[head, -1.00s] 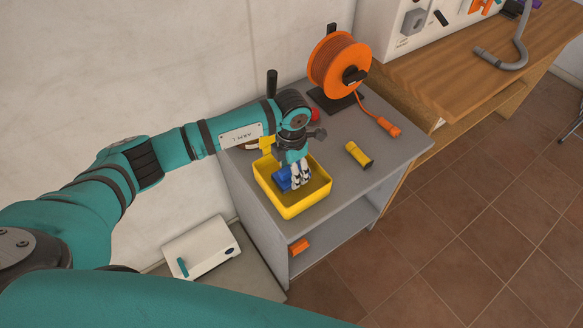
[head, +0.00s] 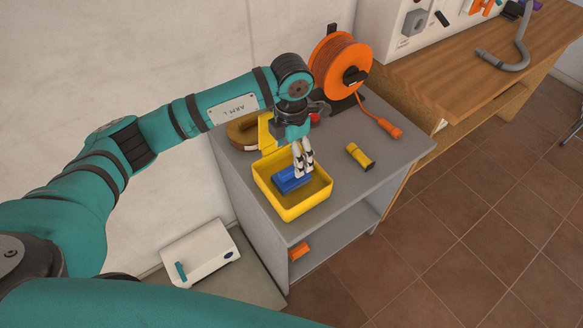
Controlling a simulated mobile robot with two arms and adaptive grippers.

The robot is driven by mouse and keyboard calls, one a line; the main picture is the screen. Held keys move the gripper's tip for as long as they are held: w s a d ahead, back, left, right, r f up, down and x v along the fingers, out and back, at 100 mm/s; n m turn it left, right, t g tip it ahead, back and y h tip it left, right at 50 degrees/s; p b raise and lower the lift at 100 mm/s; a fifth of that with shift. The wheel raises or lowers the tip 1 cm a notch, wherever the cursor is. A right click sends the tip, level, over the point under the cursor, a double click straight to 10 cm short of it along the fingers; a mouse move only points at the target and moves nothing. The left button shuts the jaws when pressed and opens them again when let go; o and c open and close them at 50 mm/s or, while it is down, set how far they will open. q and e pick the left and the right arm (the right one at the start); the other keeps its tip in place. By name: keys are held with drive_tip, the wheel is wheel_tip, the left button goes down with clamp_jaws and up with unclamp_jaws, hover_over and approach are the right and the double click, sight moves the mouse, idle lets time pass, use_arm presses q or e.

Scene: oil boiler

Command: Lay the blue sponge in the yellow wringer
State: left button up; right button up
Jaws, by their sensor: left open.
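The yellow wringer (head: 292,209) is an open tray on the grey cabinet, with a yellow upright part at its back left. The blue sponge (head: 291,181) lies inside it, towards the back left. My left gripper (head: 303,174) points down over the wringer, its fingers open just above or beside the sponge's right part. Whether a fingertip touches the sponge I cannot tell. My right gripper is not in view.
On the cabinet top (head: 352,205) are a yellow flashlight (head: 359,156), an orange cable reel (head: 340,65) with its plug (head: 390,129), and a brown round object (head: 241,132). A wooden bench (head: 450,75) stands at right. A white box (head: 201,252) lies below left.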

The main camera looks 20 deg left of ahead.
sight(292, 168)
use_arm(q)
drive_tip(key=shift+r+b, duration=0.4)
drive_tip(key=shift+r, duration=1.95)
